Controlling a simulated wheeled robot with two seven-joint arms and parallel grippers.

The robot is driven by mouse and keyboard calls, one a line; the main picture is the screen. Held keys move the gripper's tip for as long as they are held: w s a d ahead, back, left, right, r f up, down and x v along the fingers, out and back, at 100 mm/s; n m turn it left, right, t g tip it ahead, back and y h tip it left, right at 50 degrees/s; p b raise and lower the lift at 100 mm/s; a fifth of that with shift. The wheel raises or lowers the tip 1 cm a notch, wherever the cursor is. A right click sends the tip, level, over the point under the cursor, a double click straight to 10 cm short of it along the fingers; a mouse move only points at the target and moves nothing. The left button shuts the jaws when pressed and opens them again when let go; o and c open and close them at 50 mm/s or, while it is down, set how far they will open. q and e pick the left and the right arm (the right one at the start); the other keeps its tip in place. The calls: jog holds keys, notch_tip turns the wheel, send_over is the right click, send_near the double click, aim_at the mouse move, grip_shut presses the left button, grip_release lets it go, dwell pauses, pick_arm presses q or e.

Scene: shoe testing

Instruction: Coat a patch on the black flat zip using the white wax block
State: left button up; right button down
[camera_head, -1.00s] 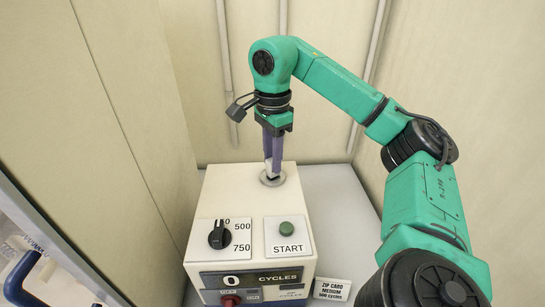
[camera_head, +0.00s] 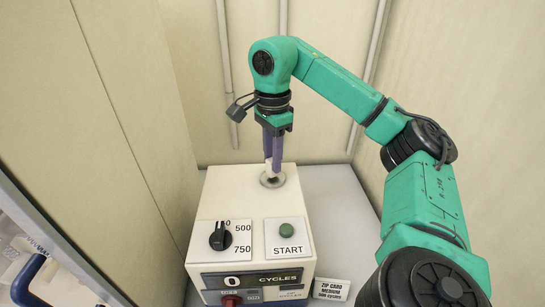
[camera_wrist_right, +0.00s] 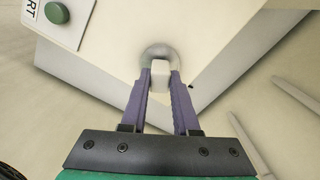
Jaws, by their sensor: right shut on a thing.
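My right gripper (camera_head: 272,160) is above the back of the white test machine (camera_head: 205,215), pointing down. Its two purple fingers are shut on a small white block, which I take to be the white wax block (camera_wrist_right: 160,74). The block is between the fingertips, right at a round grey metal fitting (camera_head: 272,180) on the machine's top. The fitting also shows in the right wrist view (camera_wrist_right: 156,50). I cannot tell whether the block touches it. I cannot make out the black flat zip in either view. My left gripper is out of view.
The machine has a black dial (camera_head: 219,237), a green START button (camera_head: 287,230) and a counter reading 0 (camera_head: 236,282). A red knob (camera_head: 231,300) is below. Pale walls close in behind and at the left.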

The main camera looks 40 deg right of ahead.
notch_tip(320, 180, up, 6)
jog(key=p, duration=0.5)
jog(key=shift+r+p, duration=0.25)
jog(key=shift+p, duration=0.15)
jog(key=shift+f, duration=0.1)
